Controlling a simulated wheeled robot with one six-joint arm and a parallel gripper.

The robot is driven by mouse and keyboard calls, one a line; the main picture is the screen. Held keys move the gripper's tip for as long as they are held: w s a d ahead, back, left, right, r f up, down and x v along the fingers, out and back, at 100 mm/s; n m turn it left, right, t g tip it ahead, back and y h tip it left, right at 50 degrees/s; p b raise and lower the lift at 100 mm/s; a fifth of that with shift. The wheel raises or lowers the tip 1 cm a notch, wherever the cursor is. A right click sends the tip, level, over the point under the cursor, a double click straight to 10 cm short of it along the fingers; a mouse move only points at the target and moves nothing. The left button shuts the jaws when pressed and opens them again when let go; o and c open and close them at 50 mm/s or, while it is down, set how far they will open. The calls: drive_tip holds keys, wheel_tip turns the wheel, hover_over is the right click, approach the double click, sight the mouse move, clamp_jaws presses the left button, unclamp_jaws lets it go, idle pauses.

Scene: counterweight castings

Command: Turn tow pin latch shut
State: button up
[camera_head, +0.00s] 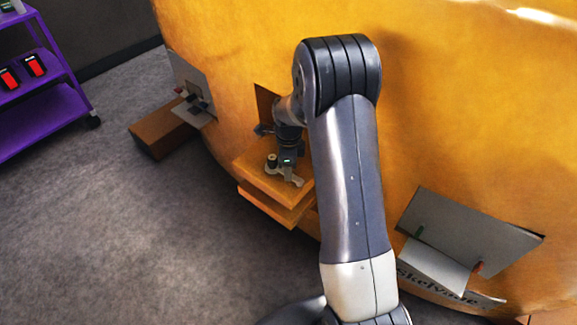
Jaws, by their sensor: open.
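An orange tow bracket (262,181) with two stacked plates juts from the big yellow casting (440,110). On its top plate stands a small dark and brass-coloured pin (271,161). A small grey piece that looks like the latch (292,179) lies beside it, towards the plate's front right. My gripper (287,169) points down over this plate, close to the pin and the grey piece. It is open. Its fingertips are small and dark here, so I cannot tell whether they touch the latch.
A grey plate with small fittings (192,88) and a brown block (163,130) are at the casting's left. A grey panel (465,228) with green and red parts is at lower right. A purple shelf cart (45,125) stands far left. The grey floor (150,240) is clear.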

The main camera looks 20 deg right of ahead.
wheel_tip(320, 180, up, 11)
idle(0.6)
drive_tip(key=shift+f, duration=0.15)
wheel_tip(320, 180, down, 11)
drive_tip(key=shift+r, duration=0.1)
idle(0.4)
